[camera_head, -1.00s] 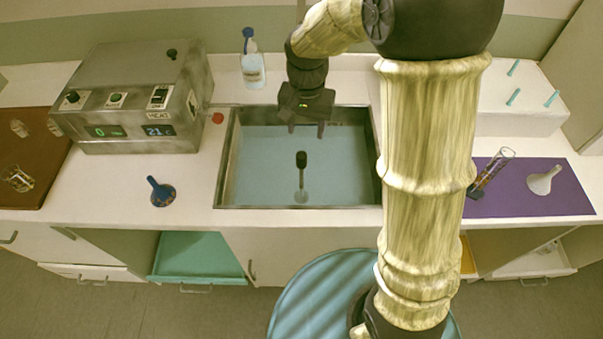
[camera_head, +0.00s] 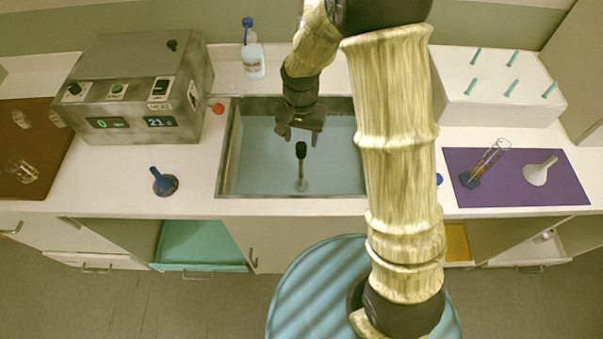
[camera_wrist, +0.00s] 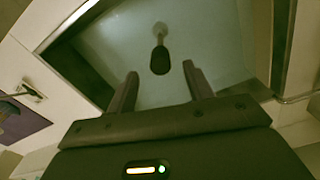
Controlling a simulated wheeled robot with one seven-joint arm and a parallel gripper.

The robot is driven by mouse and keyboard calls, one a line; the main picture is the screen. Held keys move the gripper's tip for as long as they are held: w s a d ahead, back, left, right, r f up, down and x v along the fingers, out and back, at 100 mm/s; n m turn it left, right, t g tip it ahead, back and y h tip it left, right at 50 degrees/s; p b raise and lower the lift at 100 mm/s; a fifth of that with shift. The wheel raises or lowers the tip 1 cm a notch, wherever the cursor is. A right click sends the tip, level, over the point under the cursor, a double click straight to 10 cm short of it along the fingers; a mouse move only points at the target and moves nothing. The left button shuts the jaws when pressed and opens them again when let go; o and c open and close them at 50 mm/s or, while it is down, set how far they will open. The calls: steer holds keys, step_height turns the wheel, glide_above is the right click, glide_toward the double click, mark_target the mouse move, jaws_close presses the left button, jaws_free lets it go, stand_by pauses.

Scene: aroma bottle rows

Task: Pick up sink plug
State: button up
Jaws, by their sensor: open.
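The sink plug (camera_head: 301,166) stands upright in the sink (camera_head: 238,180), with a dark knob on a thin stem and a pale base on the sink floor. In the wrist view the plug (camera_wrist: 160,52) shows beyond the fingertips, its dark knob nearest. My gripper (camera_head: 298,136) is open and empty, above and slightly behind the knob in the head view. In the wrist view my gripper (camera_wrist: 160,82) has its two fingers on either side of the line to the knob, apart from it.
A grey heater box (camera_head: 135,95) and a blue funnel (camera_head: 164,182) are left of the sink. A blue-capped bottle (camera_head: 252,60) stands behind it. A purple mat (camera_head: 515,192) with a cylinder (camera_head: 488,163) and white funnel (camera_head: 540,172) lies right. A white peg block (camera_head: 500,100) is behind the mat.

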mark_target(301, 146)
steer(key=shift+f, duration=1.95)
steer(key=shift+f, duration=0.1)
steer(key=shift+w+f+p, duration=0.15)
steer(key=shift+f+p, duration=0.85)
steer(key=shift+f, duration=1.5)
steer(key=c, duration=1.1)
steer(key=shift+r, duration=0.1)
